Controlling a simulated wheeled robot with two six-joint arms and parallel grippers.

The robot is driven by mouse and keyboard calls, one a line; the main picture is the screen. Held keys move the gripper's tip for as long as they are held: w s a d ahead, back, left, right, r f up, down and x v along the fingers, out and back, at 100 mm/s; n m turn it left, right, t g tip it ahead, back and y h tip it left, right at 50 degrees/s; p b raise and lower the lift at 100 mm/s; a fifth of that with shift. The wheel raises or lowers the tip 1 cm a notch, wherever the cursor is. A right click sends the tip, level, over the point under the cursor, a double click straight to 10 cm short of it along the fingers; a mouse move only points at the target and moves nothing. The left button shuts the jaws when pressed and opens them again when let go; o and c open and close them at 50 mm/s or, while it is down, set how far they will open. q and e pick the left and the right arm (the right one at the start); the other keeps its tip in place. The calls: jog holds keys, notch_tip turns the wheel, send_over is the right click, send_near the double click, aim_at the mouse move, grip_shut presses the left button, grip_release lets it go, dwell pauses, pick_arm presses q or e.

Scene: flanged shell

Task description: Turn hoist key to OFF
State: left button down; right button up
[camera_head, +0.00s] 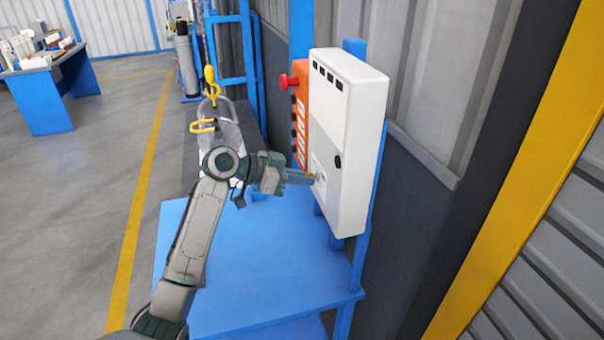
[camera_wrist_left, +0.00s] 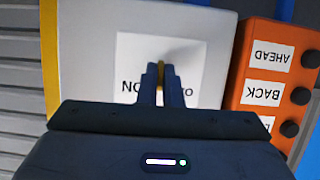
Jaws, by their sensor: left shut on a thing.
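A white control box (camera_head: 345,120) stands upright on a blue post above the blue table. A white label plate (camera_head: 319,175) is on its front, and it also shows in the left wrist view (camera_wrist_left: 190,55) with partly covered lettering. My left gripper (camera_head: 305,178) reaches the plate from the left. In the left wrist view its fingers (camera_wrist_left: 161,75) are shut on a small yellow-brown key (camera_wrist_left: 162,72) at the plate. The fingers hide most of the key and part of the lettering, so I cannot read its setting. My right gripper is not in view.
An orange button box (camera_head: 300,115) with a red knob (camera_head: 290,81) is beside the white box; in the left wrist view its labels (camera_wrist_left: 270,57) include AHEAD and BACK. A yellow hook (camera_head: 211,85) hangs behind my arm. The blue table (camera_head: 260,260) is largely clear.

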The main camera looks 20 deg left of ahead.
pick_arm(q)
jog(key=shift+w+a+n+g+h+p, duration=0.15)
jog(key=shift+n+g+h, duration=0.3)
jog(key=shift+n, duration=0.5)
jog(key=shift+s+d+n+g+h+p, duration=0.15)
jog(key=shift+n+g+h, duration=0.35)
jog(key=shift+n, duration=0.5)
jog(key=shift+w+a+n+g+h+p, duration=0.15)
jog(key=shift+n+g+h, duration=0.3)
jog(key=shift+n, duration=0.5)
jog(key=c, duration=1.6)
grip_release()
jog(key=b+v, duration=0.5)
jog(key=v, duration=0.5)
jog(key=shift+a, duration=0.4)
